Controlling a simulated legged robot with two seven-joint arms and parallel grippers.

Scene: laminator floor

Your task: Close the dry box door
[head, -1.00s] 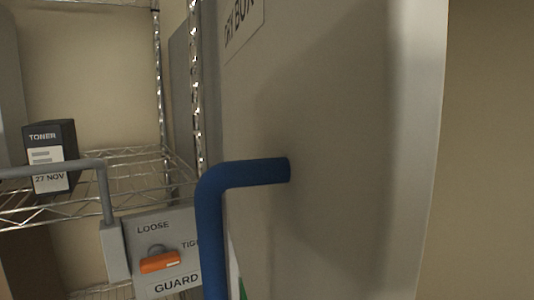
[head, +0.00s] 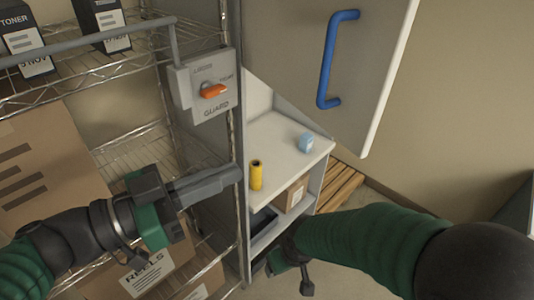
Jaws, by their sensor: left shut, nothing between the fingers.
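The dry box door (head: 290,50) is a grey panel with a pale edge at the upper right, standing open. Its blue bar handle (head: 329,60) is in plain view with no gripper on it. Behind and below the door, the cabinet's white shelf (head: 281,142) shows. My left gripper (head: 238,174) is shut and empty, left of the shelf and well below the handle. My right arm comes in from the right, below the door. Its gripper (head: 272,264) is low by the cabinet's lower part, and its fingers cannot be made out.
A yellow cylinder (head: 256,175) and a small blue item (head: 306,143) stand on the white shelf. A guard box with an orange knob (head: 213,90) hangs on the wire rack at left. The rack holds toner boxes (head: 103,22) and cartons (head: 45,165). A wooden pallet (head: 340,187) lies behind.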

